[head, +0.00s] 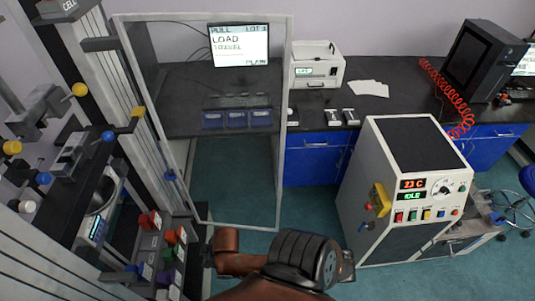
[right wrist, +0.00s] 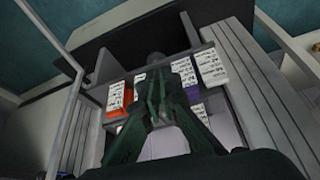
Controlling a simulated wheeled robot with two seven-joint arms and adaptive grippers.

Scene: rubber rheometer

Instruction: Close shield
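The shield appears to be the tall clear panel with a grey frame (head: 287,120) in the head view. It stands swung out from the testing machine (head: 112,60) on the left, and the bench shows through it. A small blue piece (head: 170,176) is on its left side. My right arm reaches in from the bottom of the head view, below the shield's lower edge, pointing left. In the right wrist view my right gripper (right wrist: 155,68) has its fingers together, with nothing visible between them, above a rack of labelled boxes. Contact with the shield is not visible. My left gripper is out of view.
A rack of coloured boxes (head: 172,237) stands at the lower left. A grey control cabinet (head: 385,170) stands right of my arm. A black bench (head: 385,110) with a white instrument (head: 317,68) runs along the back. Green floor between is clear.

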